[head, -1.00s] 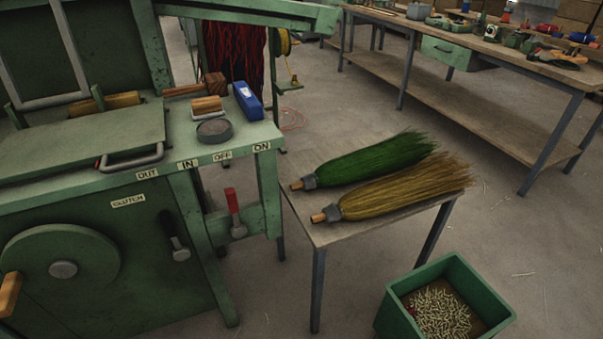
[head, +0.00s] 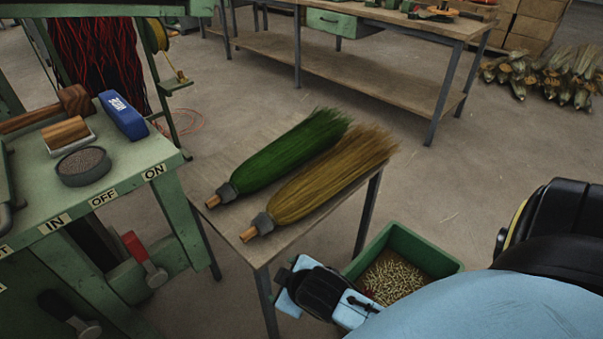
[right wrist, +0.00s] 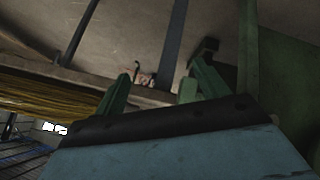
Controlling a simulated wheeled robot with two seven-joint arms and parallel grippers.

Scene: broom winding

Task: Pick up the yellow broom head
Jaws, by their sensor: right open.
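The yellow broom head (head: 325,180) lies on a small table, its dark collar and wooden stub toward the front left and its bristles toward the back right. In the right wrist view, yellow-brown bristles (right wrist: 50,100) show at the left edge. My right gripper (right wrist: 160,85) is open there, with two green fingers apart and nothing between them. In the head view my right arm comes in from the lower right, and its black and light-blue end is just off the table's front right side, apart from the broom head; the fingertips are not clear there. My left gripper is out of view.
A green broom head (head: 290,150) lies close beside the yellow one, on its far left side. The small table (head: 252,245) has bare edges. A green bin (head: 440,268) of pellets stands right of it. A green machine (head: 170,205) with levers stands left.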

